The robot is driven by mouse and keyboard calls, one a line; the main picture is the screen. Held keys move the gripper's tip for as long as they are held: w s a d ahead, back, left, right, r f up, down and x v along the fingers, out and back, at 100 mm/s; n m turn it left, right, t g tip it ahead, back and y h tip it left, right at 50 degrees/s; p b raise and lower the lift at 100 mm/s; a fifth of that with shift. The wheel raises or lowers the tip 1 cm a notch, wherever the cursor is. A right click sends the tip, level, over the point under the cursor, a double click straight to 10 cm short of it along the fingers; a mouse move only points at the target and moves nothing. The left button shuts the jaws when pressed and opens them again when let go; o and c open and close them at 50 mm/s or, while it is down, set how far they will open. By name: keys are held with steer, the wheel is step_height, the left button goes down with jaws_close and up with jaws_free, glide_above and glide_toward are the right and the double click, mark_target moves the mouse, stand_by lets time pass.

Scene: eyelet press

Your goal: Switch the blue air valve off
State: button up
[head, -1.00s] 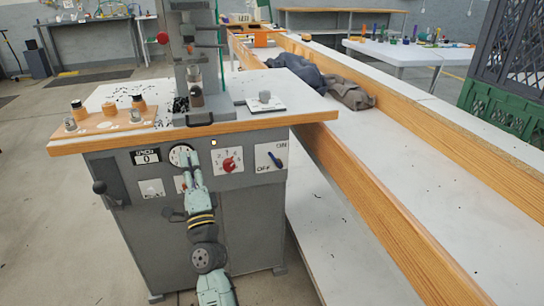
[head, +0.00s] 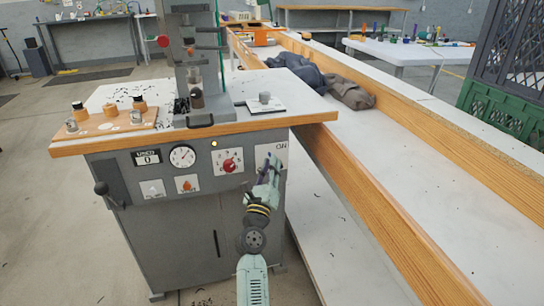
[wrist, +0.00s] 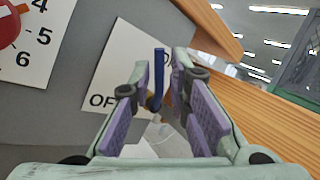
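The blue air valve lever (wrist: 159,75) stands out from a white plate (wrist: 109,81) in the wrist view. A brass-coloured part shows at its base. "OFF" is printed at the plate's lower left; part of the "ON" lettering shows behind my right finger. My gripper (wrist: 163,68) is open, with purple-padded fingers on either side of the lever and a visible gap to it. I cannot tell how deep the lever sits between them. In the head view my gripper (head: 269,170) is in front of the valve plate (head: 280,153), hiding the lever and the OFF label.
A red selector knob (head: 229,165) on its number plate is left of the valve. A gauge (head: 182,157) and a small orange knob (head: 187,185) are farther left. The wooden table edge (head: 215,129) overhangs the panel. A wooden rail (head: 370,210) runs close by on the right.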

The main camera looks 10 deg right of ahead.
steer(key=shift+x, duration=1.65)
jaws_close()
